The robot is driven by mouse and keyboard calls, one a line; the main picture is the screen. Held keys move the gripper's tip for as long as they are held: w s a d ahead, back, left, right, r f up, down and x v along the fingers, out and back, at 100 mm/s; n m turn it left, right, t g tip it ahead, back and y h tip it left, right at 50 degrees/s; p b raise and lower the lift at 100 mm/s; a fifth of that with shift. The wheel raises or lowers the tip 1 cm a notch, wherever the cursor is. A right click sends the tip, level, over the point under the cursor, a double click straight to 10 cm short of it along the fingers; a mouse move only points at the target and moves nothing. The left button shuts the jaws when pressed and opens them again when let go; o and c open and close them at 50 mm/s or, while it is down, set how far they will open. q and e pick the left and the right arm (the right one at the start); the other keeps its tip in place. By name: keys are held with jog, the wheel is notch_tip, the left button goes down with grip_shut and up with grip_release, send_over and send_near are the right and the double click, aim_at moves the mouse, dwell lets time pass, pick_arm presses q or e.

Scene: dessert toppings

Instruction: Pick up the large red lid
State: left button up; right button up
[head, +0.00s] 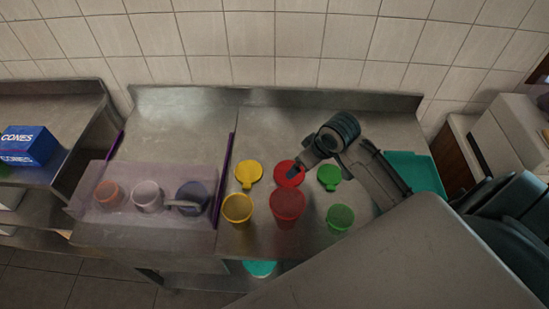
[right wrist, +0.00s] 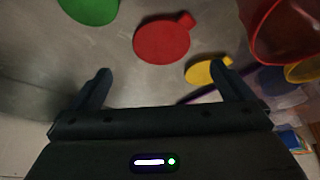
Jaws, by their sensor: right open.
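The large red lid (head: 288,172) lies flat on the metal counter in the head view, between a yellow lid (head: 249,173) and a green lid (head: 329,177). My left gripper is not in view.
A red cup (head: 287,205) stands just in front of the red lid, with a yellow cup (head: 237,209) and a green cup (head: 340,218) on either side. A teal tray (head: 425,175) is at the right. A translucent bin (head: 130,175) with several containers is at the left.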

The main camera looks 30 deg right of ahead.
aim_at(298, 179)
jog(key=p+x, duration=0.1)
jog(key=x, duration=0.3)
jog(key=shift+w+a+f, duration=0.15)
jog(key=shift+w, duration=0.05)
jog(key=shift+w+f, duration=0.1)
jog(key=shift+f, duration=0.2)
jog(key=shift+w+f, duration=0.1)
jog(key=shift+f, duration=0.1)
jog(key=p+x, duration=0.2)
jog(key=x, duration=0.2)
jog(key=shift+w+a+p, duration=0.1)
jog(key=shift+w+p, duration=0.05)
jog(key=shift+p, duration=0.25)
jog(key=shift+w+f, duration=0.1)
jog(key=shift+f, duration=0.15)
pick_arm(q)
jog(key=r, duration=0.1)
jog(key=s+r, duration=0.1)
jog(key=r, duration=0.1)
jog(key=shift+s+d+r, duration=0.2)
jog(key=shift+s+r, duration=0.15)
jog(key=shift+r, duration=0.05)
pick_arm(e)
jog(key=shift+w+f, duration=0.1)
jog(key=shift+f, duration=0.15)
jog(key=c, duration=0.7)
